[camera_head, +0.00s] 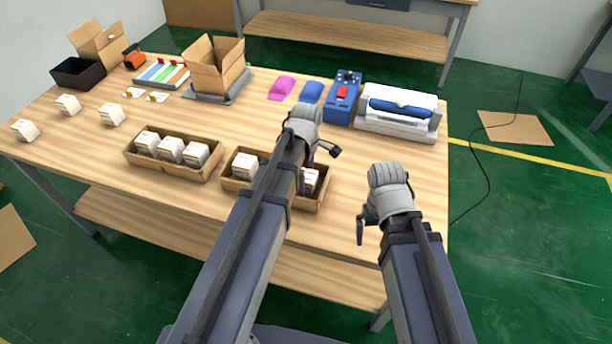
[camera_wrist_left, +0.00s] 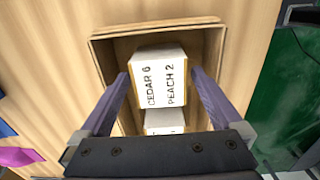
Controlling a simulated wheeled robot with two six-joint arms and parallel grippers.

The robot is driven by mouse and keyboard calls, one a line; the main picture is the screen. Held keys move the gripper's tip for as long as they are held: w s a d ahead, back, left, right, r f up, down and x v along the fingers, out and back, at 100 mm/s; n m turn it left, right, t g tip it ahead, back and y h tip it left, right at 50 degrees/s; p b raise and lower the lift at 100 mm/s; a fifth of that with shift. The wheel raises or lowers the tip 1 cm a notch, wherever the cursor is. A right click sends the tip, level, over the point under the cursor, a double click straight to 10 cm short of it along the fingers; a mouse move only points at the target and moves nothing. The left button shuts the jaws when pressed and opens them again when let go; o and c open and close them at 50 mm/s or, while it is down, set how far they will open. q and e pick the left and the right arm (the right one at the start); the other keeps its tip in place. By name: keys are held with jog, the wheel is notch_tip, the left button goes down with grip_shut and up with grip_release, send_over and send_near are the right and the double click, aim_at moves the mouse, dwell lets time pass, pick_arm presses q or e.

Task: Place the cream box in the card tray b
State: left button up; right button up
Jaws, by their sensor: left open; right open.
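Several small cream-white boxes are in view. One box (camera_wrist_left: 158,78), printed "CEDAR 6" and "PEACH 2", stands in a brown card tray (camera_wrist_left: 215,42) in the left wrist view, with another box (camera_wrist_left: 165,120) beside it. My left gripper (camera_wrist_left: 159,76) is open, with a finger on each side of the printed box; I cannot tell whether they touch it. In the head view my left gripper (camera_head: 318,160) is over the right card tray (camera_head: 274,193), where boxes show at the left (camera_head: 245,166) and right (camera_head: 309,180); my arm hides the middle. My right gripper (camera_head: 366,218) is open and empty above the table's right side.
The left card tray (camera_head: 172,174) holds three boxes. Loose boxes (camera_head: 111,114) stand at the table's left. An open carton (camera_head: 215,72), black bin (camera_head: 77,73), blue device (camera_head: 342,97) and white machine (camera_head: 398,117) line the back. The table's right front is clear.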

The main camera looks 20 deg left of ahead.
aim_at(306, 175)
pick_arm(q)
notch_tip(306, 175, up, 11)
jog(key=p, duration=1)
pick_arm(e)
notch_tip(306, 175, up, 11)
pick_arm(q)
jog(key=shift+f, duration=0.15)
pick_arm(e)
jog(key=shift+f, duration=0.15)
pick_arm(q)
notch_tip(306, 175, down, 12)
jog(key=b, duration=1.2)
pick_arm(e)
notch_tip(306, 175, down, 12)
